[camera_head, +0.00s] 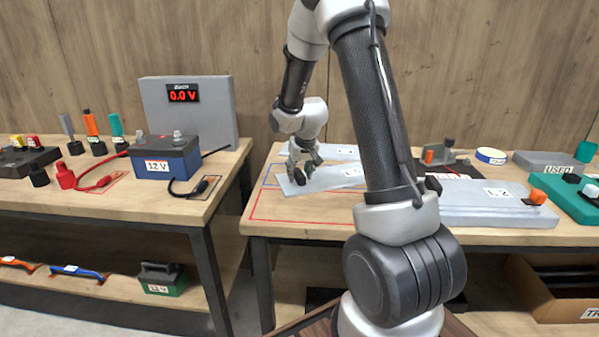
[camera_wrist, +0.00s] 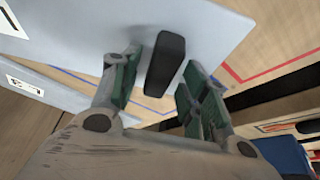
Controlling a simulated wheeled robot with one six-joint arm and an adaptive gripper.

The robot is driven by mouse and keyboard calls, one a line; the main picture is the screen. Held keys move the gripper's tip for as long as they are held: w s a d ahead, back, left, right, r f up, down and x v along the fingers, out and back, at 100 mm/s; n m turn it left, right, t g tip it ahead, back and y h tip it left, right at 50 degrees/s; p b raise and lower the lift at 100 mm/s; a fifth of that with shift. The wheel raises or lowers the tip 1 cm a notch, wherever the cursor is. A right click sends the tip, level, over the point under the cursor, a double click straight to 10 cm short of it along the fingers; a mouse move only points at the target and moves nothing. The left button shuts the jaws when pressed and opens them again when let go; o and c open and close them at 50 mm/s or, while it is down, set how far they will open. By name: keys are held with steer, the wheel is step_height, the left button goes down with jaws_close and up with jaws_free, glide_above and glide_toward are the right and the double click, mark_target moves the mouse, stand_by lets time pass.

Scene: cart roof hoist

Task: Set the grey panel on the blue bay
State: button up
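A light grey panel (camera_head: 335,178) with a white label lies at the left of the right-hand table. The same panel (camera_wrist: 225,25) fills the top of the wrist view, with a black upright handle (camera_wrist: 166,62) on it. My gripper (camera_head: 302,170) is over the panel's left part. In the wrist view, my gripper (camera_wrist: 163,60) has its green-padded fingers apart on either side of the handle, with gaps visible. Blue lines (camera_wrist: 85,86) of the bay run beside the panel and partly under it. Whether the panel lies flat on the table cannot be told.
A second pale labelled panel (camera_head: 341,151) lies behind. A red outline (camera_head: 300,219) marks bare table in front. A large grey labelled panel (camera_head: 485,203) lies to the right, beyond my arm. The left table holds a 12 V battery (camera_head: 165,158) and a meter (camera_head: 205,115); a gap separates the tables.

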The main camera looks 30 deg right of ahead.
steer(key=s+a+f+v, duration=0.1)
steer(key=s+v, duration=0.1)
steer(key=v, duration=0.8)
steer(key=s+f+v, duration=0.1)
steer(key=s+v, duration=0.1)
steer(key=v, duration=0.9)
steer(key=s+a+r+n, duration=0.1)
steer(key=s+a, duration=0.1)
steer(key=s, duration=0.9)
steer(key=s+a+r+n+y, duration=0.1)
steer(key=s+a+r, duration=0.1)
steer(key=s, duration=0.9)
steer(key=shift+a, duration=0.3)
steer(key=shift+r, duration=0.15)
